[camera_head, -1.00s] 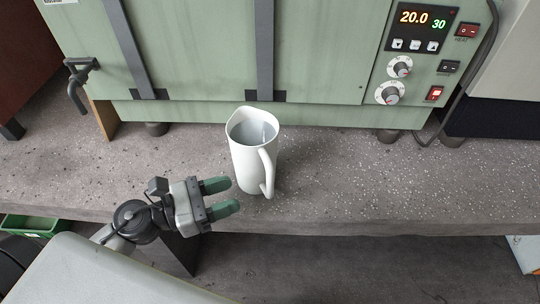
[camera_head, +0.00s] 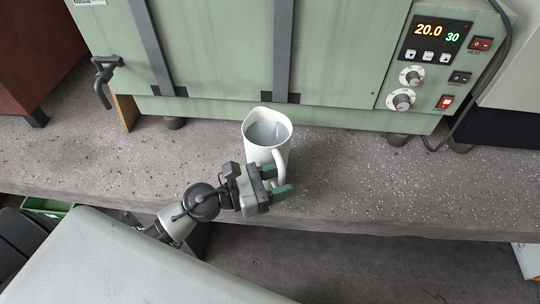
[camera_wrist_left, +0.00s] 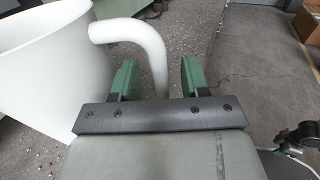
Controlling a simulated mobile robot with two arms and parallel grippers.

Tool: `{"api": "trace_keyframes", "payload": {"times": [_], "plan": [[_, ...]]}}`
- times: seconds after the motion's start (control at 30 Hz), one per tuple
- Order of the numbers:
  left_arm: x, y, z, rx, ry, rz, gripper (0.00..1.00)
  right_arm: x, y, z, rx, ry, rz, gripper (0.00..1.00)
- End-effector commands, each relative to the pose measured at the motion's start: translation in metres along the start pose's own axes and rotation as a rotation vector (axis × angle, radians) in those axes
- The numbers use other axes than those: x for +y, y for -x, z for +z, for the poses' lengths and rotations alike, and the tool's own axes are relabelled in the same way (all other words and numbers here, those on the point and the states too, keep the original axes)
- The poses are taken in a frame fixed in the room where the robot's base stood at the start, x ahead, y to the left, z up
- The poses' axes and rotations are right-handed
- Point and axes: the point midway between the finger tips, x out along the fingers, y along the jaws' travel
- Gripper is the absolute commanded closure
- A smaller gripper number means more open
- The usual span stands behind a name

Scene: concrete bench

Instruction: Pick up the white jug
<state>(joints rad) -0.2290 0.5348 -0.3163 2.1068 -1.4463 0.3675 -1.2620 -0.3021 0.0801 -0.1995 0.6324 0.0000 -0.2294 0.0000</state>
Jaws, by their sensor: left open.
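The white jug (camera_head: 267,135) stands upright on the concrete bench, its open top showing a grey inside. Its handle (camera_head: 280,165) faces toward me and slightly right. My left gripper (camera_head: 281,181) is at the handle, covering the lower part of the jug in the head view. In the left wrist view, the green fingers of my left gripper (camera_wrist_left: 158,78) are apart, with the jug handle (camera_wrist_left: 150,55) between them. The jug body (camera_wrist_left: 45,60) is at the left, outside the fingers. I cannot tell whether the fingers touch the handle.
A green oven-like machine (camera_head: 330,60) with a lit control panel stands behind the jug on the bench (camera_head: 400,185). The bench is clear on both sides of the jug. A green crate (camera_head: 48,206) lies below at the left.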

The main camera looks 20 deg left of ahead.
Motion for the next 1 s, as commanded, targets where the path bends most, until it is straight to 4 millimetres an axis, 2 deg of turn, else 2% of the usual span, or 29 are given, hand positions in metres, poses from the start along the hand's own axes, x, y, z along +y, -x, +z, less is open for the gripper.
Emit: {"api": "trace_keyframes", "payload": {"times": [0.27,0.57,1.0], "plan": [[-0.0004,-0.0035,-0.0004,0.000,0.001,-0.001,0.54,-0.0001,0.0001,0.0026,0.000,0.001,0.000,0.57],[-0.0003,-0.0033,-0.0003,0.000,0.001,-0.001,0.99,-0.0002,0.0002,0.0025,-0.001,0.000,0.000,0.57],[-0.0003,-0.0031,-0.0004,0.000,0.003,-0.001,1.00,-0.0002,0.0002,0.0024,-0.001,0.000,0.000,0.57]]}}
